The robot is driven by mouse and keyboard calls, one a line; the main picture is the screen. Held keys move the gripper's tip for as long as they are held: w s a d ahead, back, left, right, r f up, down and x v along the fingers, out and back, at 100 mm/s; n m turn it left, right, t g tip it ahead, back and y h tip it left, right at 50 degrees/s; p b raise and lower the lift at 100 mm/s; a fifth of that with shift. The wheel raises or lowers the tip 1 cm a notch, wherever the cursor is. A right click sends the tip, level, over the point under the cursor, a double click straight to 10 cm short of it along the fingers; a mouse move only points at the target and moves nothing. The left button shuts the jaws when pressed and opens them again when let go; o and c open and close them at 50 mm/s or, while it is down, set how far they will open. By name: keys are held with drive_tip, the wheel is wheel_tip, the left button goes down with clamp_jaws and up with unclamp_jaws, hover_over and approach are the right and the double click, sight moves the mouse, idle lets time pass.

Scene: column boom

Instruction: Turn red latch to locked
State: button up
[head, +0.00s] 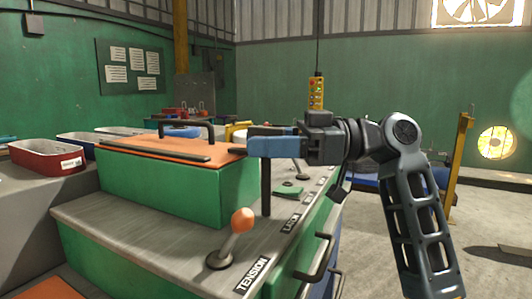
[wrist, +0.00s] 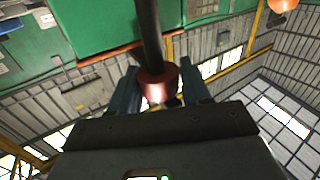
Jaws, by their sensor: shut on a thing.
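The red latch shows in the wrist view as a dark rod ending in a red knob (wrist: 158,80), between the two blue fingers of my gripper (wrist: 160,92). In the head view my gripper (head: 272,143) is shut at the top of the dark upright latch rod (head: 266,190). The rod rises from the grey worktop near the label LATCH (head: 291,223). The fingers hide the red knob in the head view. I cannot read any locked mark.
A lever with an orange knob (head: 243,220) stands in front, by the label TENSION (head: 251,275). A green box with an orange lid (head: 165,147) and black handle is close on the left. Black handles (head: 315,258) stick out from the worktop's right side. Open floor lies to the right.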

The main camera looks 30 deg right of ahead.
drive_tip(key=shift+o, duration=0.2)
drive_tip(key=shift+a+f+n+g, duration=0.15)
drive_tip(key=shift+n+g, duration=0.25)
drive_tip(key=shift+g, duration=0.2)
drive_tip(key=o, duration=0.9)
drive_tip(key=shift+v, duration=3.95)
drive_tip(key=shift+f, duration=0.1)
